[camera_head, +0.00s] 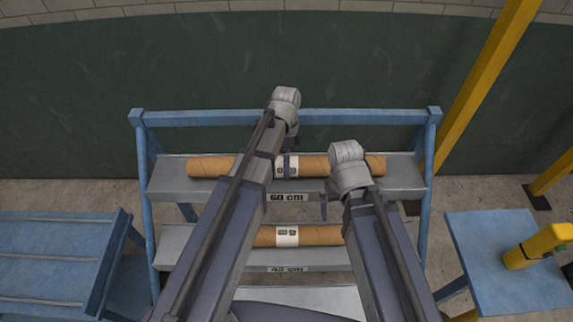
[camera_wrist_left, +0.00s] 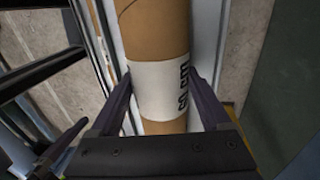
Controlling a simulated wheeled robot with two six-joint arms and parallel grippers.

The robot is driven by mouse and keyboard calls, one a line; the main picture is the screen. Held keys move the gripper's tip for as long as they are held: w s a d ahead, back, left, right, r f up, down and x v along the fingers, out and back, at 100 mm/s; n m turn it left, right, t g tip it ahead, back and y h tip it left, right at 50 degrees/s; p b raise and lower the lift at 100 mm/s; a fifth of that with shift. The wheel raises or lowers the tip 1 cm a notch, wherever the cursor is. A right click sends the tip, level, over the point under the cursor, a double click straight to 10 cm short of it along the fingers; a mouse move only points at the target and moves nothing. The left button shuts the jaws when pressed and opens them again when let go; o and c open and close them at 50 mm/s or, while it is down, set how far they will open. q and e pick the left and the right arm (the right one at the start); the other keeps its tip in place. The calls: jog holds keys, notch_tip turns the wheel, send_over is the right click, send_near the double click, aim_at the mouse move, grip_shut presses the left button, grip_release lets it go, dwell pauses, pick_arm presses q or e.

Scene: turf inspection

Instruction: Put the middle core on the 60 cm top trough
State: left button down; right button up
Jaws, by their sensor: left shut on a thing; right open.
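A brown cardboard core (camera_head: 212,166) with a white label lies lengthwise along the top trough (camera_head: 165,176) of the blue rack, whose plate reads 60 cm. I cannot tell whether it rests fully in the trough or sits slightly above it. My left gripper (camera_head: 286,166) is shut on this core at its label. In the left wrist view the core (camera_wrist_left: 158,38) runs between both fingers (camera_wrist_left: 160,88), and its label reads 60 cm. My right gripper (camera_head: 325,204) is open and empty, in front of the top trough's right half, partly hidden by its own wrist.
A second labelled core (camera_head: 265,237) lies on the lower trough (camera_head: 175,245), partly hidden by my arms. A bare third shelf (camera_head: 300,297) is below. A blue bench (camera_head: 55,262) stands left, and a blue table (camera_head: 500,270) with a yellow object (camera_head: 537,247) stands right. A yellow post (camera_head: 485,85) rises behind.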

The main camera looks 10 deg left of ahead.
pick_arm(q)
jog(key=shift+f, duration=0.15)
grip_release()
notch_tip(320, 180, up, 12)
jog(key=w+p, duration=0.1)
jog(key=p, duration=1.1)
jog(key=shift+w+a, duration=0.2)
jog(key=shift+w, duration=0.2)
